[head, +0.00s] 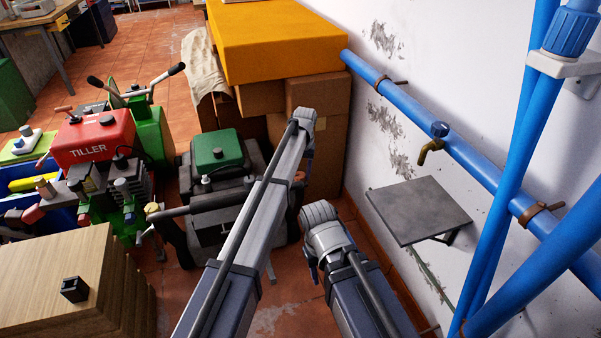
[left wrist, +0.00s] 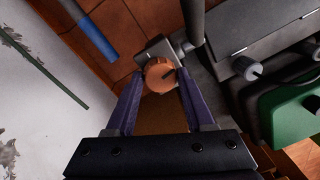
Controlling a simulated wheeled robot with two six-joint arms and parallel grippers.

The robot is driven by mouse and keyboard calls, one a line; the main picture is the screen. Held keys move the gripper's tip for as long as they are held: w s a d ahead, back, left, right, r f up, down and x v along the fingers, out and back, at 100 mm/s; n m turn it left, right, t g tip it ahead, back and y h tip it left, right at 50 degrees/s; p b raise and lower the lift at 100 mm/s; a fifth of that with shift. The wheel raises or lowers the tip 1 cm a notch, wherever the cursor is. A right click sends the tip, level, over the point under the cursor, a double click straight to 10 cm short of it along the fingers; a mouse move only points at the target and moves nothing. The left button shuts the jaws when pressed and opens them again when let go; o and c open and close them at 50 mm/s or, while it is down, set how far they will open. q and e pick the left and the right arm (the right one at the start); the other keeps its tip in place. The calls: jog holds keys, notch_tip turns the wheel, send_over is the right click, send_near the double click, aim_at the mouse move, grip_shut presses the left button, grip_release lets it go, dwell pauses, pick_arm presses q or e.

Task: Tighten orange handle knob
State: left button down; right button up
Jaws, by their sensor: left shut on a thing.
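The orange knob (left wrist: 160,74) shows in the left wrist view as a round, ridged disc beside a metal bracket (left wrist: 155,50) and a dark handle bar (left wrist: 193,18). My left gripper (left wrist: 162,82) is shut on it, one purple finger at each side of its rim. In the head view my left arm hides most of this spot, and its fingers cannot be made out. The handle belongs to a dark machine with a green tank (head: 216,150), which also shows at the right of the left wrist view (left wrist: 290,112). My right arm is in the head view, but its gripper is not.
Cardboard boxes (head: 318,95) under a yellow one (head: 275,40) stand behind. The white wall at right carries a blue pipe (head: 465,165), a brass tap (head: 429,150) and a grey shelf (head: 418,210). A red-tanked tiller (head: 92,140) and a wooden box (head: 60,280) stand left.

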aim_at(301, 176)
pick_arm(q)
jog(key=m, duration=0.3)
jog(key=shift+m, duration=2.2)
jog(key=shift+c, duration=1.4)
grip_release()
jog(key=shift+r, duration=0.15)
jog(key=r+p, duration=0.7)
jog(key=shift+s+d+r+p, duration=0.15)
jog(key=shift+s+r+p, duration=0.1)
jog(key=shift+p, duration=0.15)
